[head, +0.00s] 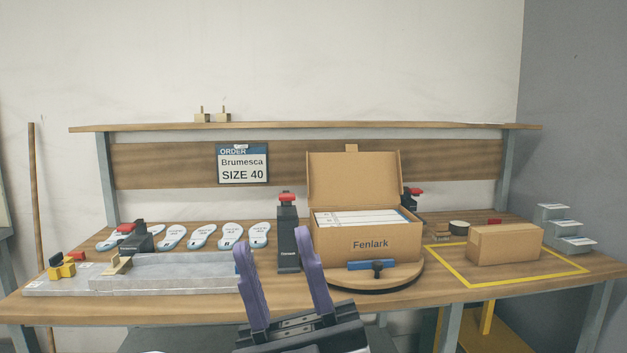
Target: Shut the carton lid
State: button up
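The carton (340,244), brown and marked "Fenlark", stands on a round wooden turntable (405,273) in the middle of the bench. Its lid (352,179) is hinged at the back and stands open, nearly upright, with a small tab at its top edge. White sheets or packs (360,218) show inside the carton. My gripper (277,246) has two purple fingers, spread apart with nothing between them. It is in front of the bench, to the left of the carton in the picture, and the right finger overlaps the carton's left edge in view.
A dark post with a red top (287,235) stands left of the carton. Several insoles (202,237) lie behind a grey metal fixture (170,272). A blue clamp bar (372,265) is at the turntable's front. A closed brown box (505,245) sits inside a yellow outline at right.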

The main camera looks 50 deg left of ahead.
aim_at(353, 178)
jog(key=u, duration=1.3)
jog(key=i+u, duration=0.1)
